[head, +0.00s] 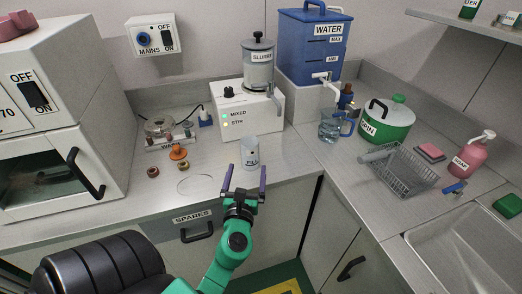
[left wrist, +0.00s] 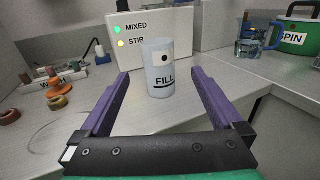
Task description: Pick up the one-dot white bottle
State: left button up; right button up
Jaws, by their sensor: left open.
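The white bottle (head: 249,152) stands upright on the grey counter near its front edge, in front of the mixer. In the left wrist view the white bottle (left wrist: 158,62) shows one dark dot above the word FILL and a line. My left gripper (head: 245,180) is open, with its two purple fingers pointing at the bottle from the front. In the left wrist view the bottle stands beyond and between the open fingertips (left wrist: 160,88); no contact shows. My right gripper is not in view.
The white mixer box (head: 238,116) with a slurry jar (head: 258,66) stands just behind the bottle. To the left are an orange part (head: 178,152) and small rings (head: 153,172). To the right are a glass jug (head: 331,127), a green pot (head: 384,128) and a wire basket (head: 405,176).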

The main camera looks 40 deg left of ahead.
aim_at(250, 140)
pick_arm(q)
jog(key=shift+w+a+r+p, duration=0.2)
jog(key=shift+w+a+p, duration=0.15)
jog(key=shift+w, duration=0.3)
jog(key=shift+w+a+r+p, duration=0.2)
jog(key=shift+w+a, duration=0.25)
jog(key=shift+w, duration=0.15)
jog(key=p+x, duration=0.1)
jog(key=x, duration=0.4)
jog(key=shift+a, duration=0.15)
jog(key=x, duration=0.5)
jog(key=shift+w+a+r, duration=0.1)
jog(key=shift+a+r, duration=0.05)
jog(key=shift+w+a, duration=0.2)
jog(key=shift+w, duration=0.1)
jog(key=c, duration=1.4)
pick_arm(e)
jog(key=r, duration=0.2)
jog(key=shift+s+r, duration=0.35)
